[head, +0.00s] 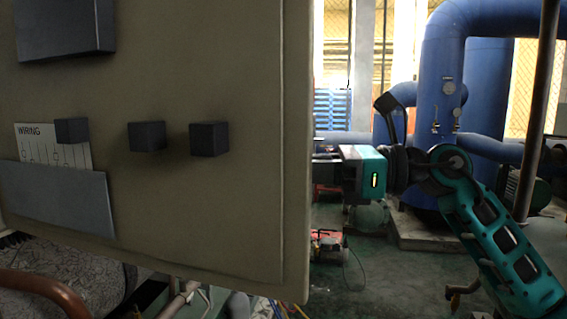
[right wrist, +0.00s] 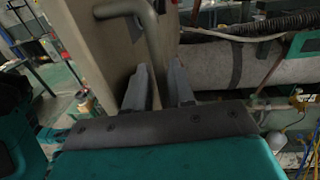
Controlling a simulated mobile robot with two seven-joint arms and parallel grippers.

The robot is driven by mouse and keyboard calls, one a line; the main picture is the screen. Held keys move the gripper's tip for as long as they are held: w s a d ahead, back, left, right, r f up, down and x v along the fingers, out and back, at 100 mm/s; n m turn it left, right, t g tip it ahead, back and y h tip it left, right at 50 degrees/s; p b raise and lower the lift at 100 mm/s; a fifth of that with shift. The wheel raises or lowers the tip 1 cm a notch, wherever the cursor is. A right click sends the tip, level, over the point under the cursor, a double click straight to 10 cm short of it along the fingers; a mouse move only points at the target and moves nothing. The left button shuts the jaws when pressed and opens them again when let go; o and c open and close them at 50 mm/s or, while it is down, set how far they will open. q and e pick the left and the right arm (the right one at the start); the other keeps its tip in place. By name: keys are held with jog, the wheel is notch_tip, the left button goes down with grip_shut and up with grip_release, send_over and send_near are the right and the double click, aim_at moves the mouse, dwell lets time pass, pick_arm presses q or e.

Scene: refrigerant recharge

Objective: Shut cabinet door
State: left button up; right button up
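The cabinet door (head: 225,215) fills the left half of the head view, with its inner face towards me, so it stands open. Dark blocks, a wiring sheet (head: 30,143) and a grey pocket (head: 60,200) are on that face. My right arm comes in from the right, and its gripper (head: 325,160) reaches behind the door's right edge, which hides the fingertips. In the right wrist view the door handle (right wrist: 155,45), a bent beige bar, passes between the two grey fingers (right wrist: 160,88), which appear closed around it. My left gripper is not in view.
Large blue pipes (head: 440,90) stand at the back right. A grey lagged pipe (right wrist: 225,65) runs to the right of the handle in the wrist view. Loose wires (right wrist: 310,145) hang at its lower right. Green floor (head: 365,270) shows right of the door.

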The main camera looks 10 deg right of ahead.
jog(key=shift+x, duration=1.05)
grip_shut()
